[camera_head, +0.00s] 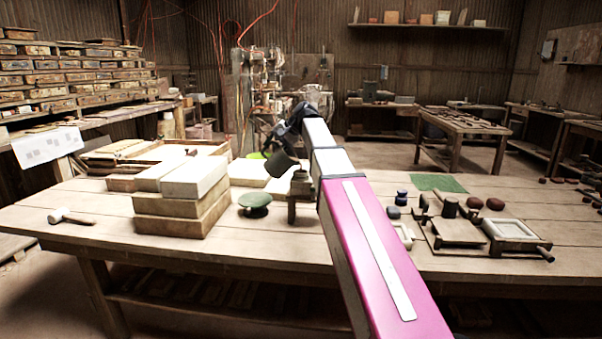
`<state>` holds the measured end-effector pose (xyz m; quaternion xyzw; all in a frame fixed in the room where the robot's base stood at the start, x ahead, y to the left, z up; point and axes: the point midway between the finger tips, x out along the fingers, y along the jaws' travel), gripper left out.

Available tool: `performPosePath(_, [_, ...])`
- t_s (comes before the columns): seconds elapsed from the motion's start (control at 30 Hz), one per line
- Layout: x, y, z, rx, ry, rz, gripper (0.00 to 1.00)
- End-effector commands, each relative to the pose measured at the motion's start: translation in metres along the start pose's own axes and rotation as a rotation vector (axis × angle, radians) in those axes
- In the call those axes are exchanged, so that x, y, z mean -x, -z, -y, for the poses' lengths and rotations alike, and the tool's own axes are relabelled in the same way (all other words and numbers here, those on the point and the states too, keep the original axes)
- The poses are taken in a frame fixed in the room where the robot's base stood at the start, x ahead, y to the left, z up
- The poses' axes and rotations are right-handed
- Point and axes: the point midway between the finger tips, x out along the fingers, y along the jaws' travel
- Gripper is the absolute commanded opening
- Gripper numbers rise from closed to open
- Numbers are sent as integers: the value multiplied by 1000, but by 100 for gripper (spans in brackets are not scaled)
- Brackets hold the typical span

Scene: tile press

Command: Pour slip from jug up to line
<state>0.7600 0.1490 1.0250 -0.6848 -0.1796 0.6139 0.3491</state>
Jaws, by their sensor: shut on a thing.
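My arm reaches away from the camera over the wooden table, and my gripper (284,137) is at its far end, small and dark in this view. It is shut on a dark, cup-shaped vessel (280,163), apparently the jug, which hangs tilted in the air above the table. Just right of and below the jug is a small dark brown piece on a short stand (301,187). I cannot tell whether the jug touches it. No slip stream and no fill line can be made out at this size. My arm hides part of the table behind it.
Pale stacked blocks (182,208) stand left of the jug, with a green round disc (255,200) between. A mallet (72,217) lies at far left. Right of my arm are a framed press (512,232), small dark pots and a green mat (439,183).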

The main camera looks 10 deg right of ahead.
Motion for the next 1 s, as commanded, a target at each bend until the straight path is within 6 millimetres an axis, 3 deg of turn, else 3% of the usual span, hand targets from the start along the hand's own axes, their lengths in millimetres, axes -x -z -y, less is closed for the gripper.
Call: performPosePath(1.0, [6,0,2,0,50,-1,0])
